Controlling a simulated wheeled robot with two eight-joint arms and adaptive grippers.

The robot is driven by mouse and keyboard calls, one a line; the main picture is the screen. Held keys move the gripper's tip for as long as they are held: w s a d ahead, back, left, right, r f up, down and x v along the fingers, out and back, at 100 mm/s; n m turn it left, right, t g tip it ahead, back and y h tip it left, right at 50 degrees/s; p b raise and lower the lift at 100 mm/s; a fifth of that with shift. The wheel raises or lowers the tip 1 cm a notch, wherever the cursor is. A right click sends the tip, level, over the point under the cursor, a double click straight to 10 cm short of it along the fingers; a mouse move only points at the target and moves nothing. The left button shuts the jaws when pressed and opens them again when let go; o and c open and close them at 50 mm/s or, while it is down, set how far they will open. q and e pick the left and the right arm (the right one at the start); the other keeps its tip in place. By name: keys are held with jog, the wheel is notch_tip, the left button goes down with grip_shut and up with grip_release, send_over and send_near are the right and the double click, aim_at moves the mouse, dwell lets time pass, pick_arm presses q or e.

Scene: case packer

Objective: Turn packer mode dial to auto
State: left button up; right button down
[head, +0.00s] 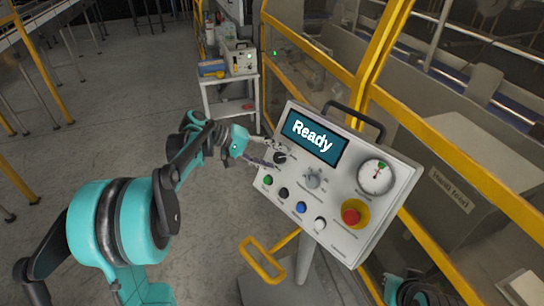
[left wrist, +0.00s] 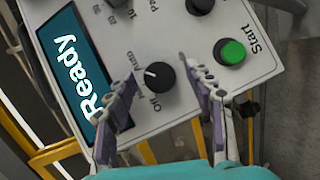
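The mode dial looks to be the black round knob (head: 280,158) at the upper left of the grey control panel (head: 345,190). In the left wrist view the knob (left wrist: 160,76) has a white mark on its left side in the picture. "Off" is printed beside it; the other labels are partly hidden or too small to read surely. My left gripper (head: 272,154) is open, its two fingers on either side of the knob with visible gaps. I cannot tell how deep the fingers reach. My right gripper's fingers are not visible; only part of my right arm shows at the bottom right.
The screen (head: 313,137) reads "Ready". Yellow guard rails (head: 440,135) stand behind. The floor at left is open.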

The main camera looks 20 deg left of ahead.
pick_arm(q)
jog(key=shift+a+r, duration=0.1)
jog(key=v, duration=1.1)
jog(key=shift+s+a+r, duration=0.2)
jog(key=shift+a, duration=0.1)
